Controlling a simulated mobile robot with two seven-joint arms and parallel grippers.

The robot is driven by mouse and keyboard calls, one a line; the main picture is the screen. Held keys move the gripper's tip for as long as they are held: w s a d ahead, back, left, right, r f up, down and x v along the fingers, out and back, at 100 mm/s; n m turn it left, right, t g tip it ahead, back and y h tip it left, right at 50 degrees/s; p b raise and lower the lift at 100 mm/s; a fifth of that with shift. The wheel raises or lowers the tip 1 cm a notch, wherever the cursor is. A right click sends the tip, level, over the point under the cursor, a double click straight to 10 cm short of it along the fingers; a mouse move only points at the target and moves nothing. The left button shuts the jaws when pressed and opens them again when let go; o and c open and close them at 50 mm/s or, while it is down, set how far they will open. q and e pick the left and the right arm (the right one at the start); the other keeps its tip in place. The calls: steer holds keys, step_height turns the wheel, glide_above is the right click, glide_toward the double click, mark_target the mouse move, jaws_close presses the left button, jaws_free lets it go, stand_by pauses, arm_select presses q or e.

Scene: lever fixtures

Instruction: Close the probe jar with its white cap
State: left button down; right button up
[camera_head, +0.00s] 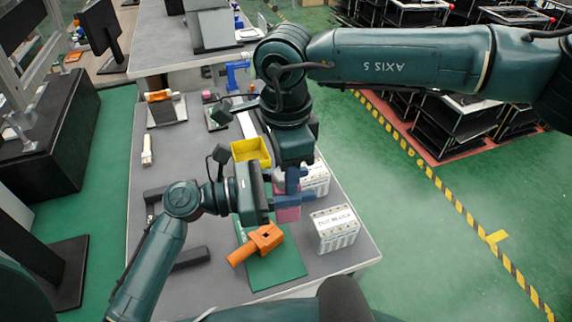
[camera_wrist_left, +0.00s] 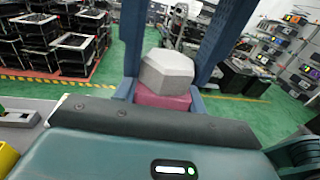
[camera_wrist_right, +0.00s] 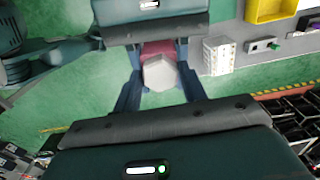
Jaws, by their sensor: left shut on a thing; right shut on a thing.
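The probe jar (camera_head: 287,214) is pink and stands in the grip of my left gripper (camera_head: 284,201), above the table; it also shows in the left wrist view (camera_wrist_left: 163,101) and the right wrist view (camera_wrist_right: 158,48). The white cap (camera_wrist_left: 167,72) is a pale hexagonal piece directly over the jar's top, and it also shows in the right wrist view (camera_wrist_right: 160,73). My right gripper (camera_head: 292,180) comes from above and is shut on the cap. The two look in contact, but I cannot tell whether the cap is fully seated. In the head view the cap is hidden.
An orange fixture (camera_head: 258,243) stands on a green mat (camera_head: 276,268) in front of the grippers. A labelled white rack (camera_head: 336,230) is to the right, with another white rack (camera_head: 317,178) behind. A yellow bin (camera_head: 251,151) stands behind. The grey table's left side has free room.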

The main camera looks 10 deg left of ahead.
steer(key=o, duration=1.2)
steer(key=shift+r, duration=0.1)
step_height(320, 180, up, 12)
steer(key=shift+f, duration=0.1)
